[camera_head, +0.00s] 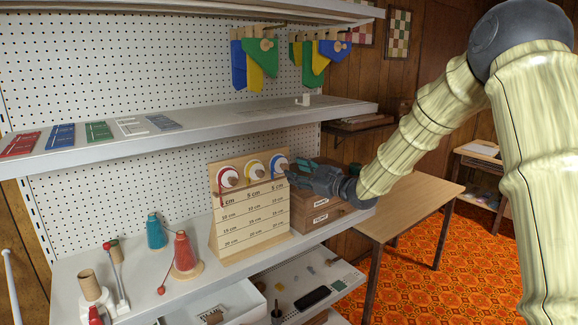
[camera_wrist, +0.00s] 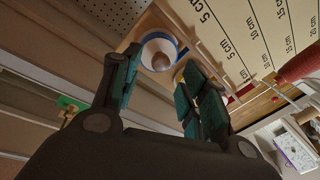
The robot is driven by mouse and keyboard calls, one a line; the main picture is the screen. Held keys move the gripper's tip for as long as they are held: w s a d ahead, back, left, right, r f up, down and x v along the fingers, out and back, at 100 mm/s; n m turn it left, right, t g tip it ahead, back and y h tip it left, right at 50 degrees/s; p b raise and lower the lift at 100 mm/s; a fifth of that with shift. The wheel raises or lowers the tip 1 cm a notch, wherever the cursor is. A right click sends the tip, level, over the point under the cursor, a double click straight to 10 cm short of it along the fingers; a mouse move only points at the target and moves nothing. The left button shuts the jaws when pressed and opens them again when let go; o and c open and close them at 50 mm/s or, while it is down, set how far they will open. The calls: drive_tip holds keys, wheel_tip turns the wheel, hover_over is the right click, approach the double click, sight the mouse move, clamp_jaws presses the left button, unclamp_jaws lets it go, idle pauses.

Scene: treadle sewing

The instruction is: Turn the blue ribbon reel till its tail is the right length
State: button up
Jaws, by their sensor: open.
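The blue ribbon reel (camera_head: 277,160) is the rightmost of three reels on a wooden board (camera_head: 238,246) marked in centimetres. It has a white face, a blue rim and a round wooden knob. In the wrist view the blue reel (camera_wrist: 151,42) faces me, its knob roughly between my fingertips. My gripper (camera_head: 296,168) is open just to the right of the reel in the head view. In the wrist view my gripper (camera_wrist: 162,60) has its fingers apart, and I cannot tell whether they touch the knob. I cannot make out the blue tail's length.
The red reel (camera_head: 228,175) and yellow reel (camera_head: 254,169) sit left of the blue one. A wooden drawer box (camera_head: 318,217) stands close under my gripper. Thread cones, teal (camera_head: 155,231) and red (camera_head: 184,252), stand on the shelf at left. An upper shelf (camera_head: 215,123) lies above.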

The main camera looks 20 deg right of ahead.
sight(287, 168)
drive_tip(key=shift+p+x, duration=0.6)
drive_tip(key=shift+x, duration=1.5)
drive_tip(key=shift+c, duration=0.2)
clamp_jaws()
